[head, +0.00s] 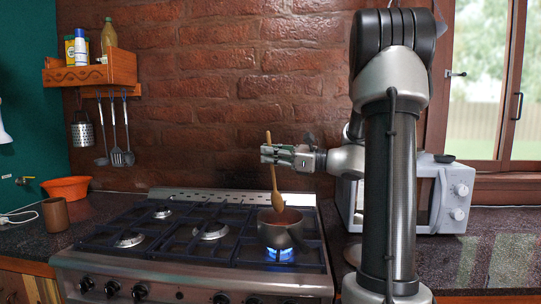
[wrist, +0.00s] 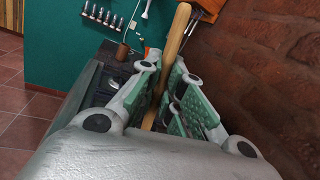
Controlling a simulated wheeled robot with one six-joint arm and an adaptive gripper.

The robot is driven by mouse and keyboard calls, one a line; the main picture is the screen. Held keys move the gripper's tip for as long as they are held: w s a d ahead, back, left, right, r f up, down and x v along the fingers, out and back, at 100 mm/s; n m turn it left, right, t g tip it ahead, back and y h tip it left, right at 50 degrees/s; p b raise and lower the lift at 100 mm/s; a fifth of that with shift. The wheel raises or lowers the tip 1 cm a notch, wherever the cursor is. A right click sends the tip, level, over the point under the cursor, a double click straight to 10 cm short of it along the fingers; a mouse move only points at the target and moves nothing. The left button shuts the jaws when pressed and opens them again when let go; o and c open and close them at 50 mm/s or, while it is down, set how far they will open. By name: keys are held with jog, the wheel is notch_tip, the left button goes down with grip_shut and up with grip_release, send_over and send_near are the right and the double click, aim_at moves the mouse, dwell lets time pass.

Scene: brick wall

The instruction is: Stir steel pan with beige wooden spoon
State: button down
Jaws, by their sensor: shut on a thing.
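The beige wooden spoon (head: 277,202) stands nearly upright, bowl end down, with its bowl at the mouth of the steel pan in the head view. The steel pan (head: 281,234) sits on the right front burner, over a blue flame; it holds something reddish. My gripper (head: 268,155) is shut on the spoon's handle, above the pan. In the wrist view the handle (wrist: 174,45) runs between the green-padded fingers of my gripper (wrist: 168,98). I cannot tell whether the spoon's tip touches the contents.
The stove (head: 190,264) has several other burners, all empty. A white microwave (head: 437,195) stands to the right. A brown cup (head: 55,215) and an orange bowl (head: 67,188) are at the left. A wooden shelf (head: 92,74) with hanging utensils is on the brick wall.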

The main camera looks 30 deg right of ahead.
jog(key=shift+r, duration=2.5)
